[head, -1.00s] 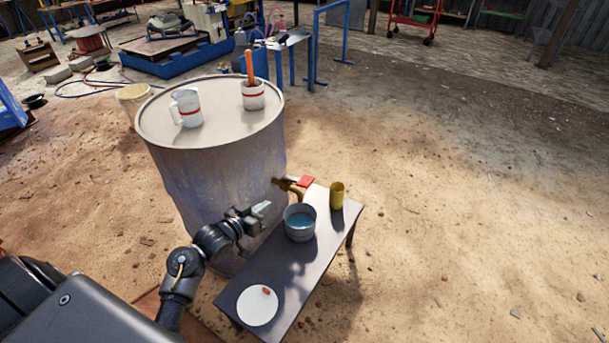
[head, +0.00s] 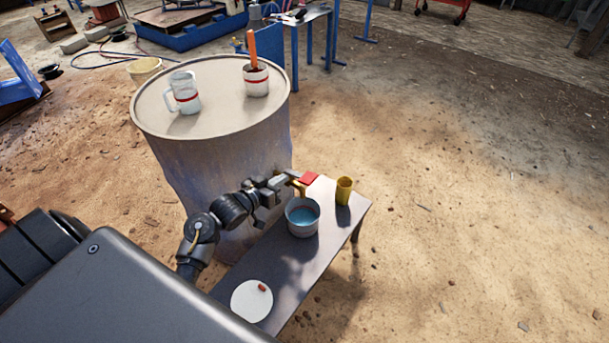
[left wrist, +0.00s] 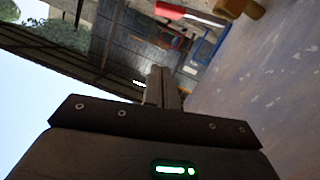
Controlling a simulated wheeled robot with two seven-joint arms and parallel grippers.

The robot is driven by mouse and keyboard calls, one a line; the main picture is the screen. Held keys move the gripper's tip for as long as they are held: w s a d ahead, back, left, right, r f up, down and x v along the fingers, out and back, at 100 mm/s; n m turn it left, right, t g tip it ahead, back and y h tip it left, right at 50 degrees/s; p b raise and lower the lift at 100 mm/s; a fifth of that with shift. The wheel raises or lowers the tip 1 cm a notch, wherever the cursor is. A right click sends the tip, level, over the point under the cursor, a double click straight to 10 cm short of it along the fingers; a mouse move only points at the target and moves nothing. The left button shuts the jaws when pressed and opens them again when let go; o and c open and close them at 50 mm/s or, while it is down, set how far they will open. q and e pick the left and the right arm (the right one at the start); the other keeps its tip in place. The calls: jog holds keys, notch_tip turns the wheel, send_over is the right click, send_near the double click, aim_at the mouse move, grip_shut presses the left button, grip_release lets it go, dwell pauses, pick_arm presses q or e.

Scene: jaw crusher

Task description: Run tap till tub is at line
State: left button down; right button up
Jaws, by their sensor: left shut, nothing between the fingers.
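A brass tap (head: 299,186) with a red lever (head: 310,178) sticks out of the side of a large drum (head: 225,160). A grey tub (head: 303,229) with blue water in it stands on the low bench under the tap. My left gripper (head: 286,180) is shut and empty, close beside the tap; I cannot tell whether it touches it. The left wrist view shows the shut fingers (left wrist: 163,88), with the red lever (left wrist: 188,14) and brass tap (left wrist: 240,6) beyond them at the top. The tub's line cannot be made out. My right gripper is not in view.
The dark bench (head: 265,270) also holds a yellow cup (head: 344,190) and a white disc (head: 251,302) with a small orange piece on it. A clear jug (head: 184,93) and a white cup (head: 256,82) with an orange stick stand on the drum. The ground to the right is mostly clear.

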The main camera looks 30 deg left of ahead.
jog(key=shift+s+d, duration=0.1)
pick_arm(q)
send_over(304, 181)
jog(key=a, duration=0.1)
notch_tip(304, 181, down, 2)
jog(key=shift+s+a+f, duration=0.1)
jog(key=f, duration=0.3)
jog(key=shift+d+f, duration=0.1)
jog(key=shift+d, duration=0.25)
jog(key=shift+f, duration=0.4)
jog(key=shift+d+f, duration=0.1)
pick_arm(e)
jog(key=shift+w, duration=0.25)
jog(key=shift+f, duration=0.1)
